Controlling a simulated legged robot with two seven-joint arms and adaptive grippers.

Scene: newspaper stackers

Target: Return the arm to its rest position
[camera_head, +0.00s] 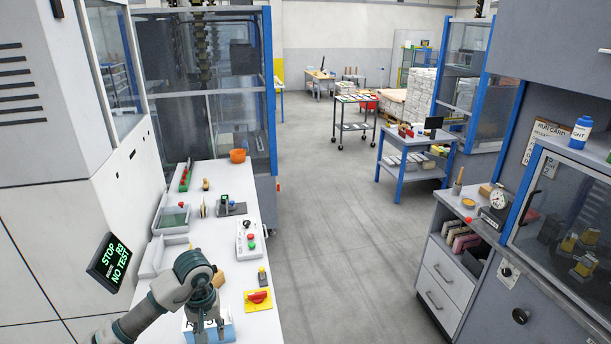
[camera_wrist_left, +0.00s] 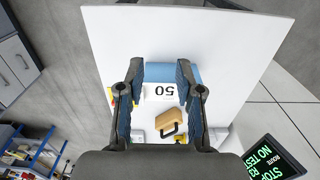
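My left arm (camera_head: 160,303) comes in from the lower left over the white bench (camera_head: 165,333). My left gripper (camera_head: 205,308) points down above a blue and white block (camera_head: 222,332). In the left wrist view the two fingers of my left gripper (camera_wrist_left: 160,75) stand wide apart, with nothing visibly clamped between them. The block (camera_wrist_left: 157,91), with a "50" label, lies beyond the fingertips; whether they touch it I cannot tell. My right arm and right gripper are in neither view.
A tan block with a dark handle (camera_wrist_left: 168,121) lies near the gripper. A yellow and red switch (camera_head: 258,297), a button box (camera_head: 247,238) and a grey tray (camera_head: 171,219) are on the bench. A tilted green-lettered display (camera_head: 109,262) stands at left. The aisle floor (camera_head: 330,250) is clear.

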